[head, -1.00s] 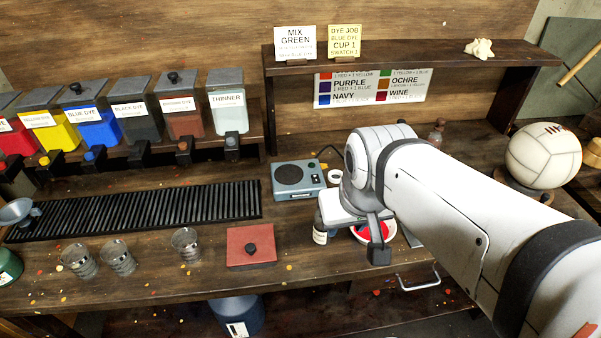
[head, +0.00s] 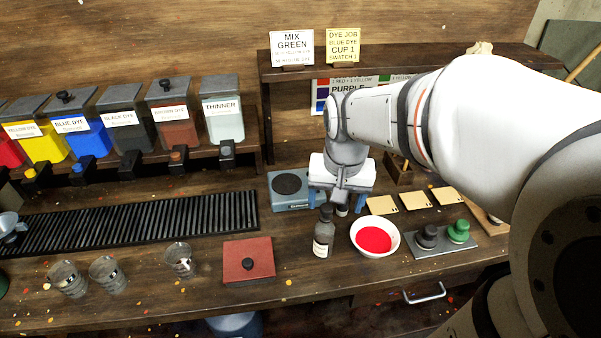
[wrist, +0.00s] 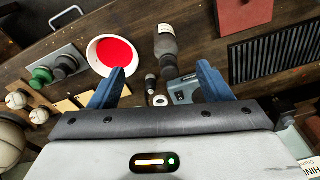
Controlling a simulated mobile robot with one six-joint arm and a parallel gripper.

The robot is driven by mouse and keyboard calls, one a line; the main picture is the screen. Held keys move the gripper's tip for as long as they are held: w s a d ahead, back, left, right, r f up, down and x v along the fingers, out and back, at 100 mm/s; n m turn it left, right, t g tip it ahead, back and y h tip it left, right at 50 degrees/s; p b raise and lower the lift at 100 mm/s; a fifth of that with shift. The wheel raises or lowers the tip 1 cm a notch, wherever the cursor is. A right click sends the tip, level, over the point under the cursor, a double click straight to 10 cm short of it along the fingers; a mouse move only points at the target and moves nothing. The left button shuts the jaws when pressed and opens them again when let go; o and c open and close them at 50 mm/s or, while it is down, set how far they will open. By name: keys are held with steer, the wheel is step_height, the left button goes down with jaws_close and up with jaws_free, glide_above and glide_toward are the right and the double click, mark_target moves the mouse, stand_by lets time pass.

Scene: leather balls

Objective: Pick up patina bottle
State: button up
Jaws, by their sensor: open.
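A dark grey bottle (head: 323,238) with a black cap and a pale label stands upright on the bench, left of a bowl of red dye. Its label is too small to read, so I cannot confirm it is the patina bottle. It also shows in the wrist view (wrist: 165,45), beyond the fingertips. My gripper (head: 338,200) is open and points down, just behind the bottle in the head view. In the wrist view my gripper (wrist: 160,72) has blue fingers wide apart with nothing held. A small dark vial (wrist: 151,85) lies between the fingers in that view.
The white bowl (head: 394,243) is close right of the bottle. A grey-blue device (head: 290,187) stands behind. Black and green stamps (head: 427,237) sit on a tray at right.

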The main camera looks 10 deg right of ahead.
steer(key=m+g, duration=0.1)
steer(key=m, duration=0.1)
glide_above(326, 220)
steer(key=w, duration=0.2)
steer(key=f, duration=0.5)
steer(key=shift+s+f+b, duration=0.1)
steer(key=shift+s+b, duration=0.1)
steer(key=shift+b, duration=0.15)
steer(key=shift+w+f, duration=0.1)
steer(key=shift+f, duration=0.2)
steer(key=f, duration=0.2)
steer(key=f+p, duration=0.1)
steer(key=f, duration=0.4)
steer(key=shift+s+d+f, duration=0.15)
steer(key=shift+s+f, duration=0.1)
steer(key=shift+c, duration=0.4)
steer(key=c, duration=1.3)
